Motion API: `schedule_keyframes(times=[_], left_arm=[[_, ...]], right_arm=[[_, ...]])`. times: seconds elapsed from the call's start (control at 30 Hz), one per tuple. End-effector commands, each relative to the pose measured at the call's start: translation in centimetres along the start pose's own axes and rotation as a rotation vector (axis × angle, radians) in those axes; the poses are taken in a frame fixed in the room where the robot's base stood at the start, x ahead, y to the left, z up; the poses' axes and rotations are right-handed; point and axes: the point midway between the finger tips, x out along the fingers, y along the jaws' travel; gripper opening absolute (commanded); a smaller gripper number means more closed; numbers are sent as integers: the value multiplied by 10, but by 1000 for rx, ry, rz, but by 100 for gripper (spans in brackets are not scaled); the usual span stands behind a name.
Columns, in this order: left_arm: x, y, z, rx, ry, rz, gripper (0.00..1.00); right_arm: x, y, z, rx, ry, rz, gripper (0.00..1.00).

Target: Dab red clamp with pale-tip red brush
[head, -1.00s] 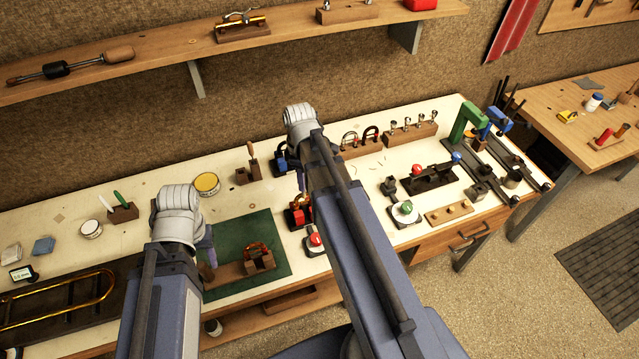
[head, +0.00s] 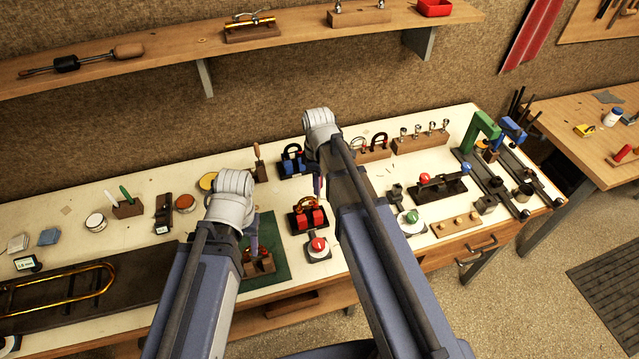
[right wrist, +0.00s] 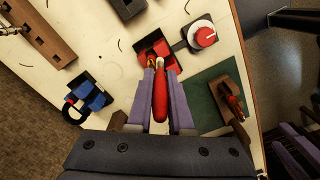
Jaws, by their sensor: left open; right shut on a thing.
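The red clamp (head: 307,218), two red blocks with a copper-coloured arch on a black base, stands on the bench right of the green mat. It also shows in the right wrist view (right wrist: 143,58), partly hidden. My right gripper (head: 318,186) is near the clamp's far side; in its wrist view (right wrist: 159,68) it is shut on the red brush (right wrist: 160,98). The brush's pale tip (right wrist: 160,63) overlaps the clamp in that view; I cannot tell whether they touch. My left gripper (head: 254,240) is open over the green mat (head: 277,262), its fingertips partly hidden by my arm.
A red-topped knob (head: 318,245) stands just in front of the clamp. A blue clamp (head: 292,162) stands behind it. A wooden stand (head: 259,266) is on the mat. A brass slide (head: 70,290) lies on a dark board at left.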

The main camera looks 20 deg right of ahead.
Motion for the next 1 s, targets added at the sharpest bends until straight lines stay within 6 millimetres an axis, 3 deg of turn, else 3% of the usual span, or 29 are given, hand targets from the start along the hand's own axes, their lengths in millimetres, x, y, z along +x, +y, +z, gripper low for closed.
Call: schedule_keyframes(times=[0.43, 1.0], left_arm=[[46, 4, -3, 10, 0, -2, 50], [48, 4, -3, 11, 0, -2, 50]], right_arm=[[46, 0, 0, 0, 0, 0, 0], [49, 0, 0, 0, 0, 0, 0]])
